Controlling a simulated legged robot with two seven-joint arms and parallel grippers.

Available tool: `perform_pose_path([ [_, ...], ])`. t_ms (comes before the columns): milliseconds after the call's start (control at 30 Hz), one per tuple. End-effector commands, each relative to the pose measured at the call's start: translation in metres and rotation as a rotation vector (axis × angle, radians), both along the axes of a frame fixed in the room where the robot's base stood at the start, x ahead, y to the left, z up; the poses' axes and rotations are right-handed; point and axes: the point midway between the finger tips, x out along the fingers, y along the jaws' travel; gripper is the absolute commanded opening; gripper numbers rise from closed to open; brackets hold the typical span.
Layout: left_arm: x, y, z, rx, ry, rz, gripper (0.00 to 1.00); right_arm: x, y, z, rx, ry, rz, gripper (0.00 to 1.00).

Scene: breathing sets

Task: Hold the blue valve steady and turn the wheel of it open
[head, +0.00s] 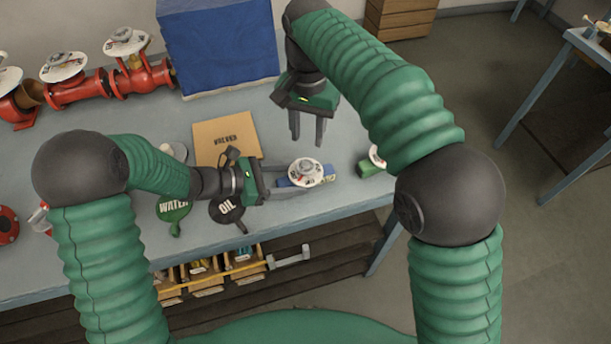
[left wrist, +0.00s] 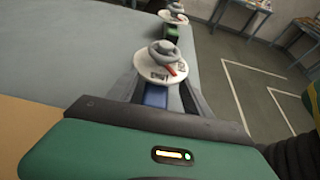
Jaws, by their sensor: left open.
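The blue valve (head: 290,183) lies near the front edge of the table, with a round white labelled wheel (head: 305,170) on top. In the left wrist view the blue body (left wrist: 155,96) shows between the fingers, below the white wheel (left wrist: 160,66) with its grey handle and red mark. My left gripper (head: 304,181) is open, its fingers on either side of the valve body. Whether a finger touches it is not clear. My right gripper (head: 308,137) hangs above and behind the valve, fingers pointing down, open and empty. The wheel hides part of the valve body.
A green valve (head: 370,166) lies to the right, near the table's right end.

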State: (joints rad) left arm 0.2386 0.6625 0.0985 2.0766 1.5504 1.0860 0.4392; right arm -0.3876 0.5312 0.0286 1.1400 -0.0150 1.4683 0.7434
Motion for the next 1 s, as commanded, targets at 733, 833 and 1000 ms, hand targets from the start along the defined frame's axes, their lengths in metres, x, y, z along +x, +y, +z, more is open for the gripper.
perform_pose_path([
  [733, 0.016, -0.041, -0.019, 0.0, 0.0, 0.001, 0.37, 0.0, 0.0, -0.001, -0.001, 0.001, 0.0, 0.36],
  [833, 0.015, -0.041, -0.019, 0.0, 0.0, 0.001, 0.24, 0.0, 0.001, -0.001, -0.001, 0.001, 0.0, 0.36],
  [1000, 0.015, -0.04, -0.019, 0.001, 0.0, 0.001, 0.02, 0.0, 0.0, -0.001, -0.001, 0.001, 0.0, 0.36],
])
